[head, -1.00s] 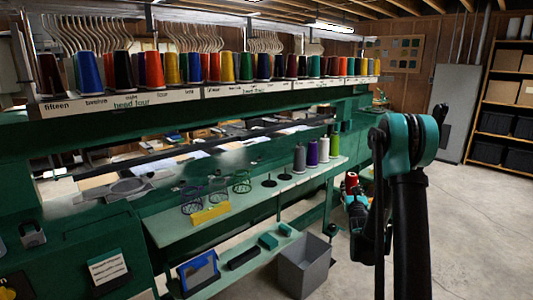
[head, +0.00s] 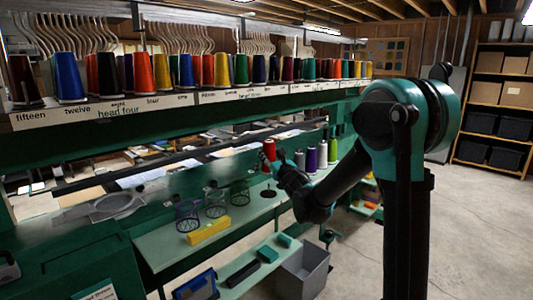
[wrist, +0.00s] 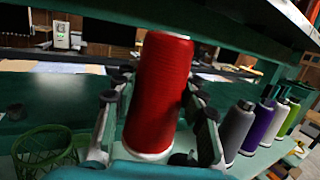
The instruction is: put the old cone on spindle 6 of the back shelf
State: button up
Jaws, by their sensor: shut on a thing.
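My gripper (head: 277,165) is shut on a red thread cone (head: 269,150) and holds it roughly upright above the green work ledge (head: 170,248). In the wrist view the red cone (wrist: 160,95) stands between my two fingers, its pale base rim low in the grip. An empty black spindle (head: 268,193) stands on the ledge below. Grey (head: 299,160), purple (head: 311,160), white (head: 322,155) and green (head: 332,150) cones stand on the ledge to the right. I cannot read any spindle number there.
A long upper rack (head: 180,99) with labels carries many coloured cones; its beam runs above my gripper. Wire baskets (head: 214,203) and a yellow block (head: 208,231) sit on the ledge to the left. A grey bin (head: 303,270) stands on the floor below.

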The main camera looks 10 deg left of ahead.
jog(key=shift+a+f, duration=0.1)
jog(key=shift+f, duration=4.25)
jog(key=shift+s+f, duration=0.1)
jog(key=shift+f, duration=0.2)
jog(key=o, duration=1.3)
jog(key=shift+o, duration=0.2)
